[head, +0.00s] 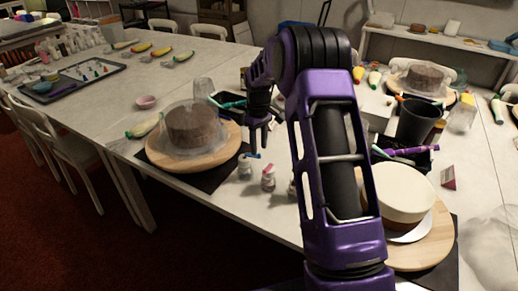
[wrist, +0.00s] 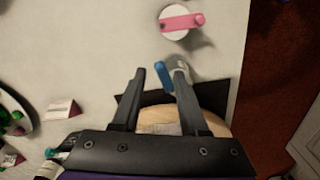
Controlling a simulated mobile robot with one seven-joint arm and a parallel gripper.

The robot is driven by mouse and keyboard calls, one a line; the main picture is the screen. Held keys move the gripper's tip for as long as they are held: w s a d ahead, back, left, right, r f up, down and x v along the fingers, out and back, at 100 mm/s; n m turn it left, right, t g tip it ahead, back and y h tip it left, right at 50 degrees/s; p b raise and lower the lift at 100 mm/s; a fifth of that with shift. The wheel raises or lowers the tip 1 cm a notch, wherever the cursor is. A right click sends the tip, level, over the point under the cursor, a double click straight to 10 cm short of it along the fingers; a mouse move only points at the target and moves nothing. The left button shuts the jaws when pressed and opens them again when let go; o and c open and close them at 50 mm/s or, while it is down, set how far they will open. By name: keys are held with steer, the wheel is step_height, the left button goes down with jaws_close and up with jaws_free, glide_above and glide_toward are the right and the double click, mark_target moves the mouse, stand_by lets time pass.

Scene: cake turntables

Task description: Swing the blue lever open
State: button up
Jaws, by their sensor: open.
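The blue lever (wrist: 163,77) shows in the wrist view between my two fingertips, as a short bar reaching left from a small white body (wrist: 180,62). The right finger hides part of that body. In the head view the blue lever (head: 250,156) tops a small white bottle-like piece (head: 245,170) near the table's front edge. My gripper (head: 258,143) points down just above and behind it, and it is open and empty. In the wrist view my gripper (wrist: 160,72) has its fingers spread to either side of the lever. I cannot tell whether a finger touches it.
A similar white piece with a pink lever (head: 268,170) stands close to the right; it also shows in the wrist view (wrist: 180,22). A wooden turntable (head: 228,150) with a covered chocolate cake (head: 190,128) is on the left. A white cake (head: 400,190) is on the right.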

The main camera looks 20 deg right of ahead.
step_height(320, 180, up, 15)
steer(key=p, duration=0.1)
steer(key=shift+r, duration=0.2)
steer(key=shift+a, duration=0.1)
